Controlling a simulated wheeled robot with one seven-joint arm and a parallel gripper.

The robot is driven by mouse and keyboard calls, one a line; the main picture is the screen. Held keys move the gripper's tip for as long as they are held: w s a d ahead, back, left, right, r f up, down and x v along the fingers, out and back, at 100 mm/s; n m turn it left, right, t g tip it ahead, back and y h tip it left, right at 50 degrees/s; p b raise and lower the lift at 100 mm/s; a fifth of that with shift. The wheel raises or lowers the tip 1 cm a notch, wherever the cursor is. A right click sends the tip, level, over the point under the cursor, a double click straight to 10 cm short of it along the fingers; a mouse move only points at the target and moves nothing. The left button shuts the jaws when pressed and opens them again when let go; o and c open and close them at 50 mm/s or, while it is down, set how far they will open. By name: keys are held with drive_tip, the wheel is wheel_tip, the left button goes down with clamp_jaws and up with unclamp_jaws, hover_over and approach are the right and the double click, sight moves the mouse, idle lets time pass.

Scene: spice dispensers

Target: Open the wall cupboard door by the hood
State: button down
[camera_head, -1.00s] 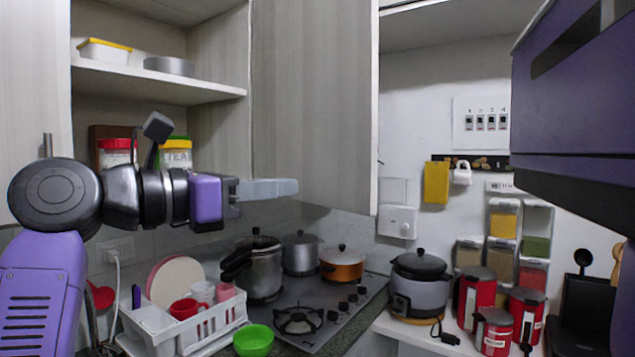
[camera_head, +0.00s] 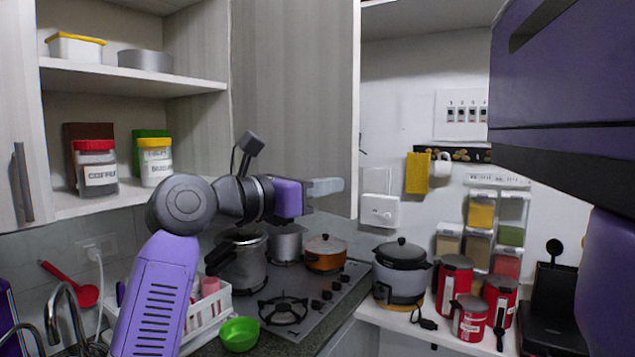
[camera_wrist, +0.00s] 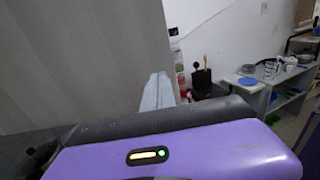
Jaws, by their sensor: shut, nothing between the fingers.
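A pale wood-grain cupboard door (camera_head: 295,90) hangs above the stove, beside an open shelf compartment. It appears to stand swung out, with its light free edge at its right. My gripper (camera_head: 328,186) is shut and empty in front of the door's lower part, its fingertips near that free edge. In the wrist view the door (camera_wrist: 80,55) fills the left side, and the closed fingers (camera_wrist: 157,92) lie along its right edge. I cannot tell whether they touch it. A handle on this door is not visible, and I cannot clearly identify the hood.
Another door with a dark handle (camera_head: 22,185) is at the far left. Jars (camera_head: 97,168) stand on the shelf (camera_head: 130,82). Below are the stove (camera_head: 300,310), pots, a green bowl (camera_head: 239,333) and a rice cooker (camera_head: 400,270). A large purple body fills the upper right.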

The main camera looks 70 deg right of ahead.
drive_tip(key=b+x, duration=0.2)
drive_tip(key=x, duration=0.9)
drive_tip(key=w+a+b, duration=0.2)
drive_tip(key=a+b, duration=0.2)
drive_tip(key=a, duration=0.9)
drive_tip(key=shift+w+a, duration=0.3)
drive_tip(key=shift+w, duration=0.1)
